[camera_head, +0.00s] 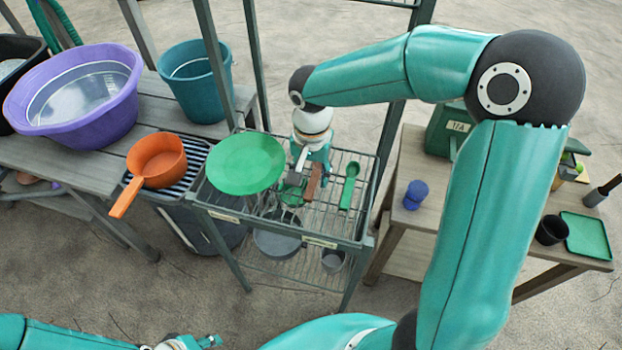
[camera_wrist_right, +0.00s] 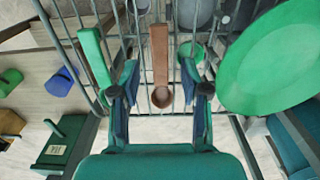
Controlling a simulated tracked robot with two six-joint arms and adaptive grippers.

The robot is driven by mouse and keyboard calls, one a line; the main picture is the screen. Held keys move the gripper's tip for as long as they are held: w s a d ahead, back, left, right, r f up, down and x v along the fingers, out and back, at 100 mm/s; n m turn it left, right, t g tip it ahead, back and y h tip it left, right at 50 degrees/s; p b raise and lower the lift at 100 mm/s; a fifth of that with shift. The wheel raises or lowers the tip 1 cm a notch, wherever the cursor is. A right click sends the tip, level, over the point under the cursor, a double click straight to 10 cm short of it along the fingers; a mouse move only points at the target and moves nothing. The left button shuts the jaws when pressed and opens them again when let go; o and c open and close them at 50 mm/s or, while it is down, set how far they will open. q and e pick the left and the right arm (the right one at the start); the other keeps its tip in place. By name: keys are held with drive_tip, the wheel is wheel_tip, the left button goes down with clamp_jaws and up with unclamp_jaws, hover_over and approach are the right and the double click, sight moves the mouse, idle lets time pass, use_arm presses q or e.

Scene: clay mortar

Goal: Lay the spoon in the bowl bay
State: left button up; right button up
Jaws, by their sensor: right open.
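A brown spoon (camera_head: 313,182) lies on the wire rack (camera_head: 330,226), beside my right gripper (camera_head: 302,175). In the right wrist view the spoon (camera_wrist_right: 160,58) lies lengthwise, its round end between the two open fingers (camera_wrist_right: 160,92), touching neither. A green long-handled utensil (camera_head: 349,185) lies on the rack to its right. A large green plate (camera_head: 245,163) is at the rack's left, and a small green round dish (camera_head: 291,196) is partly hidden by the gripper. The rack's labels are too small to read, so I cannot tell the bowl bay. My left gripper (camera_head: 200,343) is low at the bottom edge, partly cut off.
An orange pan (camera_head: 157,160), purple basin (camera_head: 84,100) and teal bucket (camera_head: 195,80) stand left of the rack. Right is a wooden table with a blue object (camera_head: 414,195), black cup (camera_head: 551,230) and green tray (camera_head: 587,235). A grey pan (camera_head: 277,243) sits below.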

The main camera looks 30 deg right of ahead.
sight(311, 186)
use_arm(q)
drive_tip(key=shift+r, duration=0.35)
use_arm(e)
wheel_tip(311, 186, up, 9)
use_arm(q)
drive_tip(key=shift+s, duration=0.1)
use_arm(e)
drive_tip(key=shift+a+f, duration=0.1)
drive_tip(key=shift+f, duration=0.05)
